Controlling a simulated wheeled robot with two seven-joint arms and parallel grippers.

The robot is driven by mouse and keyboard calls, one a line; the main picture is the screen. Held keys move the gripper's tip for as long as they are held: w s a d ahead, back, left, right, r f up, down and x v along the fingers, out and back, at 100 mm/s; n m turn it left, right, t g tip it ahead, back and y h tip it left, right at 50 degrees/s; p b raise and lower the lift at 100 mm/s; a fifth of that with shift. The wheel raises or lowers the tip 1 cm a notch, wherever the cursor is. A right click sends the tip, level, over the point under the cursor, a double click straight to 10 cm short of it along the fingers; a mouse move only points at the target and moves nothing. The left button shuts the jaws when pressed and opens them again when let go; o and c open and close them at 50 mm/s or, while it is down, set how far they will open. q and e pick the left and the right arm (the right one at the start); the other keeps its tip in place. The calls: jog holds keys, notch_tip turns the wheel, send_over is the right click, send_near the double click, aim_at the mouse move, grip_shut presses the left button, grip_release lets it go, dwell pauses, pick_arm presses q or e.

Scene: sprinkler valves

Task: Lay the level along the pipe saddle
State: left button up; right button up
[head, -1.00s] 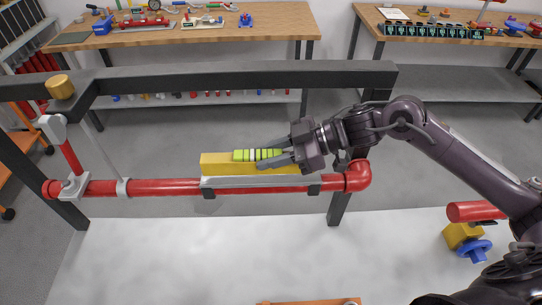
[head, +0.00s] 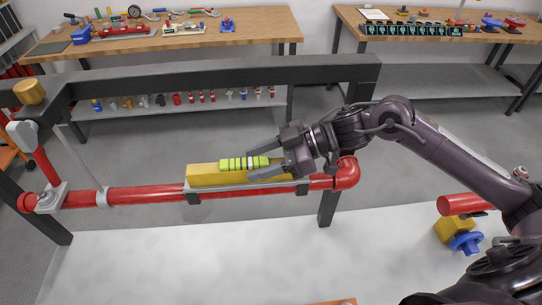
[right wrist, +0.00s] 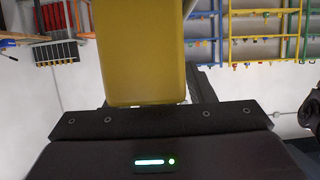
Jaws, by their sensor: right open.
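The level is a yellow bar (head: 205,174) with a lime-green, black-striped vial section (head: 240,163). It lies lengthwise along the pale pipe saddle (head: 215,187), whose dark clamps sit on the red pipe (head: 150,194). The level looks flat and parallel to the pipe; exact contact under it is hard to see. My right gripper (head: 251,163) is open, its fingers either side of the level's right part, which they partly hide. In the right wrist view the yellow bar (right wrist: 140,60) stands directly before the palm. My left gripper is not in view.
A dark frame beam (head: 210,72) runs behind the pipe, with a brass-coloured cap (head: 28,91) at left. The pipe ends in a red elbow (head: 347,173) at right. A yellow block with a blue wheel (head: 466,242) is at lower right. Wooden workbenches (head: 265,27) stand behind.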

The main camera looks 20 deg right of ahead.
jog(key=b+v, duration=0.1)
jog(key=v, duration=0.1)
jog(key=b+v, duration=0.1)
jog(key=v, duration=0.2)
jog(key=shift+s+d+f, duration=0.15)
jog(key=shift+f, duration=0.05)
jog(key=shift+s+d+r, duration=0.1)
jog(key=shift+d+r, duration=0.4)
jog(key=shift+d, duration=0.05)
